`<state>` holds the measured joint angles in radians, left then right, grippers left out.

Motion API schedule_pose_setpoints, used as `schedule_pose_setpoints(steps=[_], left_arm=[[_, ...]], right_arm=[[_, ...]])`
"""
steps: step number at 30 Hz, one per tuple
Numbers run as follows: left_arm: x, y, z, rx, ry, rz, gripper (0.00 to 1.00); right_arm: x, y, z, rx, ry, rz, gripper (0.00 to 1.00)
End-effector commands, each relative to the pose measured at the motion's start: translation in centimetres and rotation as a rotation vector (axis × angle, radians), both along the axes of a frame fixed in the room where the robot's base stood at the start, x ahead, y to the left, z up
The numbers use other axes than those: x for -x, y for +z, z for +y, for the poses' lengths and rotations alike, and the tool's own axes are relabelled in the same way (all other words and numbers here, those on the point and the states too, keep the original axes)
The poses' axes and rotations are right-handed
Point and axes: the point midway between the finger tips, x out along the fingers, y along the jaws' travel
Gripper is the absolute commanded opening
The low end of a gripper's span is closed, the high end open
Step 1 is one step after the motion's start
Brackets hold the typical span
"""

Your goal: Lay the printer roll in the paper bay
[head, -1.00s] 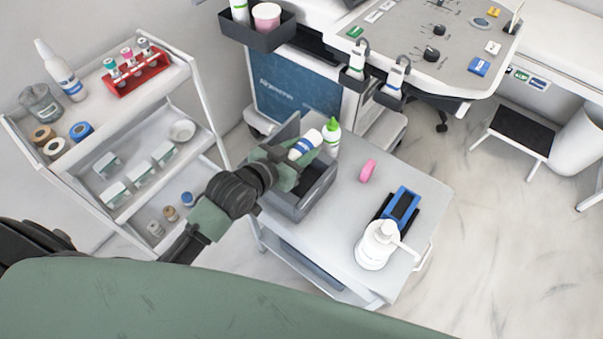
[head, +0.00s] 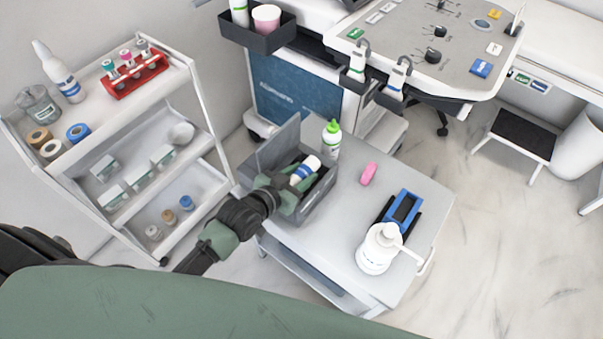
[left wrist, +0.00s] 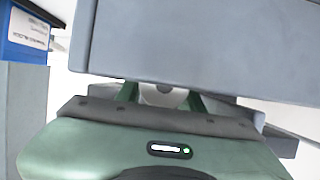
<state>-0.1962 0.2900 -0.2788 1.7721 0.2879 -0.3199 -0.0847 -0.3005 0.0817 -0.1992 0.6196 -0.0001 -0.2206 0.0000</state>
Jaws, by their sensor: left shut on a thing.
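The printer roll (head: 305,169), white with a blue band, is in my left gripper (head: 297,192). The gripper is shut on it. The paper bay is a grey open-topped box (head: 318,205) on the white cart, with its lid (head: 277,149) standing up at the back left. The roll is at the bay's opening, tilted; I cannot tell whether it touches the inside. In the left wrist view, a pale round end of the roll (left wrist: 163,90) shows between the fingers, and a large grey panel hides the rest. My right gripper is not in view.
A green-capped bottle (head: 331,139) stands close behind the bay. A pink item (head: 369,174), a blue device (head: 403,208) and a white pump bottle (head: 379,250) are on the cart top (head: 350,210). A shelf trolley (head: 176,77) stands at left.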

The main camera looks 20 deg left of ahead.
Motion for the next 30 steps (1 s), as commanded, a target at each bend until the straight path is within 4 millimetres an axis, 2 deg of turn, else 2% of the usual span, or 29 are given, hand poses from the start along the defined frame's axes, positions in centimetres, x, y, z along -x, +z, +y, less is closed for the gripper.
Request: schedule_pose_setpoints(steps=[13, 14, 15, 24, 29, 30], left_arm=[[0.0, -1.1, 0.0, 0.0, 0.0, -0.002, 0.0], [0.0, -1.1, 0.0, -0.001, 0.0, 0.0, 0.4], [0.0, -1.2, 0.0, -0.001, 0.0, 0.0, 0.47], [0.0, -1.1, 0.0, 0.0, 0.0, 0.0, 0.47], [0.0, 0.3, 0.0, 0.0, 0.0, 0.0, 0.47], [0.6, 0.3, 0.2, -0.001, 0.0, 0.003, 0.47]], right_arm=[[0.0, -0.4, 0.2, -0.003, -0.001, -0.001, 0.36], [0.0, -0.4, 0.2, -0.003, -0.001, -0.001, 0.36], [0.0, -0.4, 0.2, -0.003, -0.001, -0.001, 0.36], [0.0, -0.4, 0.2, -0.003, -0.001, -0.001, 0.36], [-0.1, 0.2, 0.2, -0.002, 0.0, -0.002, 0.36], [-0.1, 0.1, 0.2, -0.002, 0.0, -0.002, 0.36]])
